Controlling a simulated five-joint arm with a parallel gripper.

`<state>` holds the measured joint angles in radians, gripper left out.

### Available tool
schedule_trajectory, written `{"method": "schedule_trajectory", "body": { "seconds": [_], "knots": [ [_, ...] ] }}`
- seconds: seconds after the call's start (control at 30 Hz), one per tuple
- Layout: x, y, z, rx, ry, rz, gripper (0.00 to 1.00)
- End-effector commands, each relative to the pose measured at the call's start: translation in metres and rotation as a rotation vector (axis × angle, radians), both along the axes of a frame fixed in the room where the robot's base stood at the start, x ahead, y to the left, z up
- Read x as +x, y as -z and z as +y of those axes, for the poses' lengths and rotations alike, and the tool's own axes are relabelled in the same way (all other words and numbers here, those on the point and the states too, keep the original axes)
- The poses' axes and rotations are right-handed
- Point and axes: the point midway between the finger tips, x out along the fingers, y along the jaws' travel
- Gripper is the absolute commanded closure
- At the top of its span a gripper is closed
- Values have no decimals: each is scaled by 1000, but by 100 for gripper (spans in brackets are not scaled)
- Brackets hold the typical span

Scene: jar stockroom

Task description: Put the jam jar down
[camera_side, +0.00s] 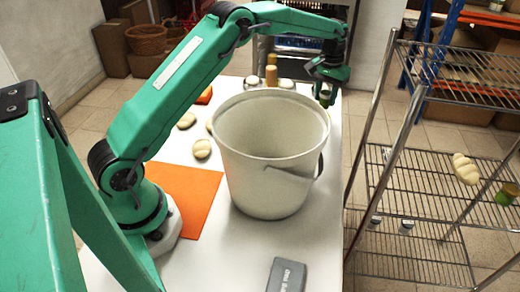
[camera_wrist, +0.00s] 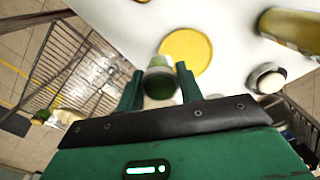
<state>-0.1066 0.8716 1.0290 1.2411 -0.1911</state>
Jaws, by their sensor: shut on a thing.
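My gripper (camera_side: 326,88) is at the far right edge of the white table, beyond the bucket, in the side view. In the wrist view my gripper (camera_wrist: 160,82) is shut on a small jar (camera_wrist: 160,80) with a greyish-green top and dark green lower part. Only a small olive bit of the jar (camera_side: 324,99) shows below the fingers in the side view. The pictures do not show clearly whether it holds jam. A round yellow disc (camera_wrist: 190,48) lies on the white table just beyond the jar in the wrist view. I cannot tell the jar's height above the table.
A large white bucket (camera_side: 262,165) stands mid-table near my arm. Jars (camera_side: 271,76) stand at the back; a white-topped one (camera_wrist: 268,77) and a yellowish one (camera_wrist: 290,30) show right in the wrist view. A wire shelf (camera_side: 425,180) is on the right.

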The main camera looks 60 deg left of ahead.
Motion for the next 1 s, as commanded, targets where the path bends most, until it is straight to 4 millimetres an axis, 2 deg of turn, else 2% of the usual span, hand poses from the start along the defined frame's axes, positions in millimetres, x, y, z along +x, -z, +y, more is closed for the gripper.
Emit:
{"method": "schedule_trajectory", "body": {
  "seconds": [0.2, 0.4, 0.73, 1.0],
  "knots": [
    [12, 22, 34, 0, -2, 0, 88],
    [18, 32, 50, 0, 0, 0, 88],
    [19, 37, 52, 0, 1, 0, 88],
    [18, 65, 52, -1, 1, 2, 88]
  ]
}}
